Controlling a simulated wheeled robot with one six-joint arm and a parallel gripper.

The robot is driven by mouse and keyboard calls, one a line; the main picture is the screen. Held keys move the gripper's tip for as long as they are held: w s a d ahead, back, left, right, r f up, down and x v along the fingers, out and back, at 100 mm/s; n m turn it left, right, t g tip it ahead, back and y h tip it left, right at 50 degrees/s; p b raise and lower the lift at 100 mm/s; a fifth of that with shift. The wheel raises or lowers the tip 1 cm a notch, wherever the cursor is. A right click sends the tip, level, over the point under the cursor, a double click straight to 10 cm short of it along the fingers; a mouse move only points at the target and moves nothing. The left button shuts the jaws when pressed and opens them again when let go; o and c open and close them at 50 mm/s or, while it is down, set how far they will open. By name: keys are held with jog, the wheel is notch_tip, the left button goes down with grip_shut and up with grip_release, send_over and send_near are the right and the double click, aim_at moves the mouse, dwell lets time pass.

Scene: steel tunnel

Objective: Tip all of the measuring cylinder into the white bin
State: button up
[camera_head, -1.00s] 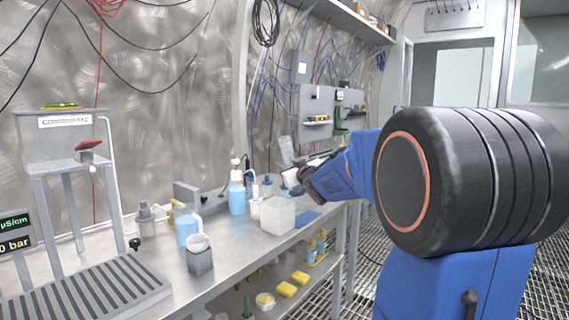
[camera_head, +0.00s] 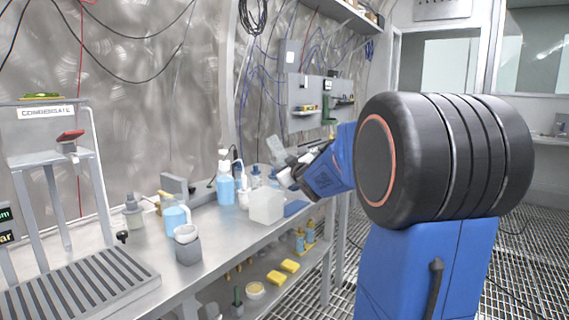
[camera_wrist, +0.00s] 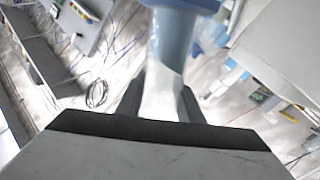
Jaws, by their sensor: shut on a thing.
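The white bin (camera_head: 266,207) is an open, pale square tub on the steel bench. My gripper (camera_head: 286,174) is just above and behind its right side. It is shut on the measuring cylinder (camera_head: 276,149), a clear vessel that leans to the upper left in the head view. In the wrist view the cylinder (camera_wrist: 168,70) stands between the two dark fingers of my gripper (camera_wrist: 162,95), with a bluish wider part at the top. A large pale surface at the right of the wrist view looks like the bin (camera_wrist: 290,50). I cannot tell how much liquid the cylinder holds.
A blue wash bottle (camera_head: 225,185) stands left of the bin, with smaller bottles behind it. A grey block with a white cup (camera_head: 187,240) and another blue bottle (camera_head: 175,217) stand further left.

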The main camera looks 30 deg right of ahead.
jog(key=shift+s+d+f+n, duration=0.1)
jog(key=shift+d+f+n, duration=0.15)
jog(key=shift+f, duration=0.35)
jog(key=shift+w+d+f+n, duration=0.15)
jog(key=shift+f+n, duration=0.2)
jog(key=shift+f, duration=0.25)
jog(key=shift+s+d+f+n, duration=0.2)
jog(key=shift+f+n, duration=0.1)
jog(key=shift+f, duration=0.3)
jog(key=shift+d+f+n, duration=0.3)
jog(key=shift+f+n, duration=0.15)
jog(key=shift+n, duration=0.15)
jog(key=shift+d+f+n, duration=0.25)
jog(key=shift+f+n, duration=0.2)
jog(key=shift+n, duration=0.15)
jog(key=shift+s+d+f+n, duration=0.1)
jog(key=shift+d+n, duration=0.15)
jog(key=shift+n, duration=0.35)
jog(key=shift+d+f+n, duration=0.1)
jog(key=shift+d+n, duration=0.1)
jog(key=shift+n, duration=0.4)
